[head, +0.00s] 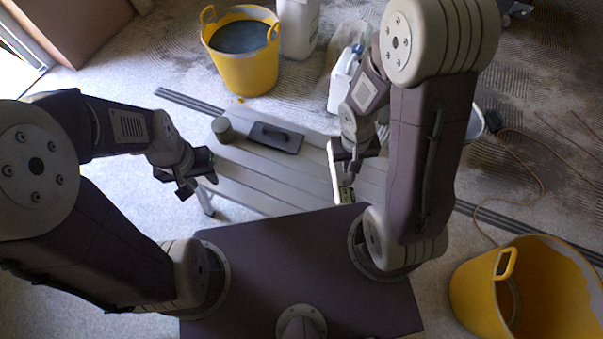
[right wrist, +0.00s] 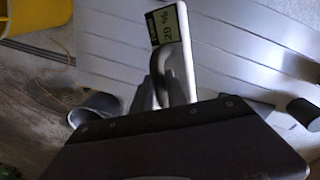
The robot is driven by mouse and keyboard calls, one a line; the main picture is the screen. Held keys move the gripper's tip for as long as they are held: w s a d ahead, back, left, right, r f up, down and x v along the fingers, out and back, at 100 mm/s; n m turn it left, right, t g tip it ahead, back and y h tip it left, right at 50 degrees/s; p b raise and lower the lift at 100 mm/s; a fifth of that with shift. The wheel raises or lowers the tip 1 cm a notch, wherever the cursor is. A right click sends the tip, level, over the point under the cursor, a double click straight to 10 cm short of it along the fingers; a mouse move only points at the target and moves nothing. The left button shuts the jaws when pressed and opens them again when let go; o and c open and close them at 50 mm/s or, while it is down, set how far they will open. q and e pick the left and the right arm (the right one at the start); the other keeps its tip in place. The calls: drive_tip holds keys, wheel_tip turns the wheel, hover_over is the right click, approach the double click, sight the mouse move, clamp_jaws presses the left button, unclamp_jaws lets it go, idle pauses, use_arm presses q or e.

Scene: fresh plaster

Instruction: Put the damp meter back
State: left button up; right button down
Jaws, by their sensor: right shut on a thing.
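The damp meter (right wrist: 168,45), a slim pale device with a small lit display, is in my right gripper (right wrist: 162,85). The display faces the right wrist camera, and the dark fingers cover the meter's lower part. In the head view the meter (head: 346,190) shows as a pale strip with a greenish screen, over the near right part of the grey slatted bench (head: 255,180). My right arm hides part of that area. My left gripper (head: 188,182) is off the bench's left edge, with its fingers apart and nothing seen between them.
Behind are a yellow bucket (head: 243,75) of grey material and white containers (head: 298,30). A yellow tub (head: 480,290) and an orange cable (head: 535,165) are at right.

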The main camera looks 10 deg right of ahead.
drive_tip(key=w+a+f+b, duration=0.1)
drive_tip(key=w+a+f, duration=0.1)
drive_tip(key=a+f, duration=0.1)
drive_tip(key=w+a+f+b, duration=0.1)
drive_tip(key=w+a+f, duration=0.1)
drive_tip(key=a+f, duration=0.1)
drive_tip(key=w+a+f+b, duration=0.2)
drive_tip(key=w+a+f, duration=0.1)
drive_tip(key=f, duration=0.1)
drive_tip(key=shift+a+f, duration=0.1)
drive_tip(key=shift+f, duration=0.25)
drive_tip(key=c, duration=1.3)
unclamp_jaws()
drive_tip(key=shift+c, duration=0.2)
